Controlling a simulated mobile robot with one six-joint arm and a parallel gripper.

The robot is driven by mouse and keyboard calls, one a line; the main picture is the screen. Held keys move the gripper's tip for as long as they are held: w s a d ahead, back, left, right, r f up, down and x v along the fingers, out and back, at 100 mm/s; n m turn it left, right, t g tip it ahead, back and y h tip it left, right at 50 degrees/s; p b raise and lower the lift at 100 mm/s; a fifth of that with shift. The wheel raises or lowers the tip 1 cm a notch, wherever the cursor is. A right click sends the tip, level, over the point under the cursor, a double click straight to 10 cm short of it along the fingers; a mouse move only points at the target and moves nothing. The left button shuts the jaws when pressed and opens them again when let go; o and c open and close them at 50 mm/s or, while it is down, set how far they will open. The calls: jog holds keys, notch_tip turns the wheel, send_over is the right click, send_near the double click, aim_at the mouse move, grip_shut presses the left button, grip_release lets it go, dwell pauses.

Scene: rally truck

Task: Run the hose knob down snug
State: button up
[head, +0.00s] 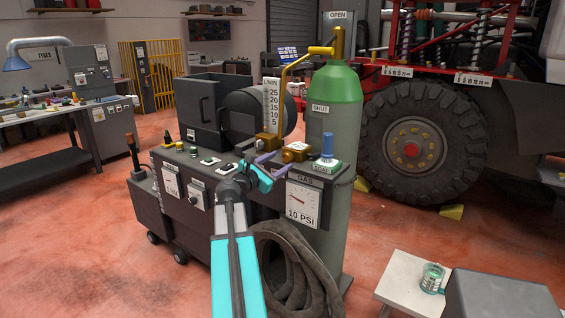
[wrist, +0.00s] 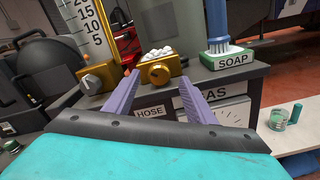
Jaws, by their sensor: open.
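My gripper (head: 274,163) is open, with two purple fingers. In the wrist view, my gripper (wrist: 156,80) has its fingertips on either side of, and just in front of, a round gold knob (wrist: 158,74). The knob is on the front of a small gold block (wrist: 177,68) topped with white balls. A HOSE label (wrist: 150,113) shows below it, between the fingers. The block also shows in the head view (head: 298,148). I cannot tell whether the fingers touch the knob or how far it is turned.
A scaled flow gauge (wrist: 92,32) with its own knob stands to the left. A soap tub with a blue brush (wrist: 220,57) stands to the right. A green gas cylinder (head: 338,100) rises behind the cart. The GAS dial (head: 302,200) is on the cart's front, with coiled hose (head: 292,270) below.

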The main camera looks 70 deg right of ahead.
jog(key=b+v, duration=0.1)
jog(key=v, duration=0.9)
jog(key=shift+a, duration=0.25)
jog(key=shift+n, duration=0.3)
